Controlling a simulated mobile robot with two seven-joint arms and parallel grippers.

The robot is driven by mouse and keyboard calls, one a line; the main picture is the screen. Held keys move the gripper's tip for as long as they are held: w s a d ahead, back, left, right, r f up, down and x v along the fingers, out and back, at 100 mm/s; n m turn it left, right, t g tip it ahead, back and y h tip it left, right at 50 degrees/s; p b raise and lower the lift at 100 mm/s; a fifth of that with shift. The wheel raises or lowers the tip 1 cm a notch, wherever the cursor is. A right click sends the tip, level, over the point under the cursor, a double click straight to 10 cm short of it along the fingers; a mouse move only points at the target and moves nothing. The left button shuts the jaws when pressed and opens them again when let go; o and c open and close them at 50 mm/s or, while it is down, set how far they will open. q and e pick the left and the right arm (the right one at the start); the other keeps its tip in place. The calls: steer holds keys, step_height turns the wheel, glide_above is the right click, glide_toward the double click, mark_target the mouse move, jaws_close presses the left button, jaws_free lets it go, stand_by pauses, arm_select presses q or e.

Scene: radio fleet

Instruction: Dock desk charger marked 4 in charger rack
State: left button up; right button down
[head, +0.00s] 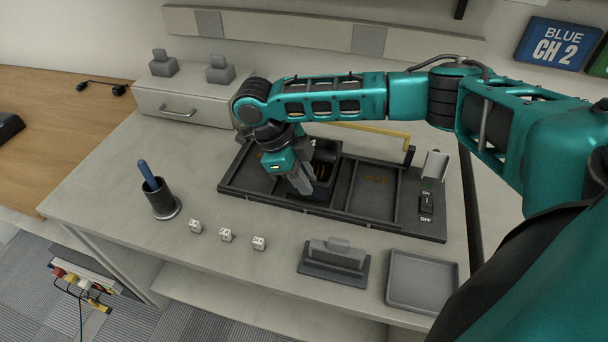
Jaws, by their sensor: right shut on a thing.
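The charger rack (365,218) is a long dark tray with several bays on the grey bench, with an ON/OFF switch at its right end. My right gripper (304,188) reaches down over the rack's middle bay, shut on a dark desk charger (325,157). The charger stands in or just above that bay; I cannot tell if it is fully seated. A small white mark shows at its top edge, too partly hidden to read. The gripper hides the charger's left side. The left and right bays look empty, with orange markings on their floors. My left gripper is out of view.
A yellow bar (375,131) runs behind the rack. In front lie white cubes (226,235), a grey stand (335,258) and a grey tray (422,280). A pen cup (161,200) stands left, a drawer unit (185,103) back left.

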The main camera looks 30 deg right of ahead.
steer(key=shift+f+b, duration=0.6)
steer(key=shift+f, duration=0.4)
steer(key=c, duration=1)
jaws_free()
steer(key=p+v, duration=0.1)
steer(key=v, duration=1.2)
steer(key=shift+p, duration=0.3)
